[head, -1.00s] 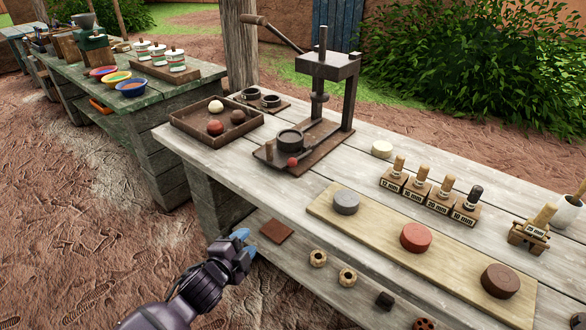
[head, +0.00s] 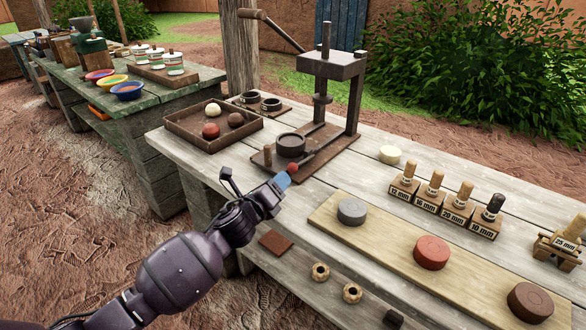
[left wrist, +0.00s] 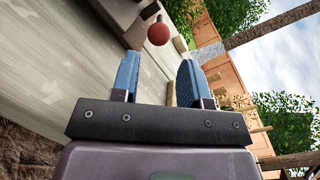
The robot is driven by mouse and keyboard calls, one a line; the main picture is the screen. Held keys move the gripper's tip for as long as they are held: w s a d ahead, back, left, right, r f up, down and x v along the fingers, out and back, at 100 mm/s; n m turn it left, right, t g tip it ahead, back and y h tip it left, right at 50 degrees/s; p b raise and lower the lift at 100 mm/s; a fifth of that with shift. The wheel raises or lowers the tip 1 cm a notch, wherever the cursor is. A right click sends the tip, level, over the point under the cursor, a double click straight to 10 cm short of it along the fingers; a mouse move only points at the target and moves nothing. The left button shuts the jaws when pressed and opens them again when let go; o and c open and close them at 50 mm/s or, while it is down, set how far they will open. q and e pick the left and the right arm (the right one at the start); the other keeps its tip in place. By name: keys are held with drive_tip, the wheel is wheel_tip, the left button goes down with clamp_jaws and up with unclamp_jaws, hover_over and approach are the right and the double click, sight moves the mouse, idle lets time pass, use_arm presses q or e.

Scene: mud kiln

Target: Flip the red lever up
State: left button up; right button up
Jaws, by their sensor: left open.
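The red lever is a thin dark rod with a red ball knob (head: 292,168) at the front of the press base. The rod runs from the knob up to the right, low over the base. The knob also shows in the left wrist view (left wrist: 158,33), beyond the fingertips and roughly centred between them. My left gripper (head: 283,181) is open and empty, with its blue fingertips just in front of the knob. The fingers show apart in the left wrist view (left wrist: 158,72). I cannot tell whether a fingertip touches the knob. My right gripper is not in view.
The dark press (head: 330,68) stands behind the lever, with a round cup (head: 291,145) on its base. A tray (head: 175,127) of balls is at the left. A board (head: 390,243) with round discs and several labelled stamps (head: 430,190) lie to the right.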

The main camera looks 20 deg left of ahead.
sight(290, 171)
use_arm(q)
drive_tip(key=w, duration=0.2)
drive_tip(key=w+d+b, duration=0.1)
drive_tip(key=w, duration=0.4)
drive_tip(key=shift+d+f, duration=0.15)
drive_tip(key=shift+f, duration=0.05)
drive_tip(key=shift+w+r+b, duration=0.15)
drive_tip(key=shift+w+b, duration=0.15)
drive_tip(key=shift+w, duration=0.2)
clamp_jaws()
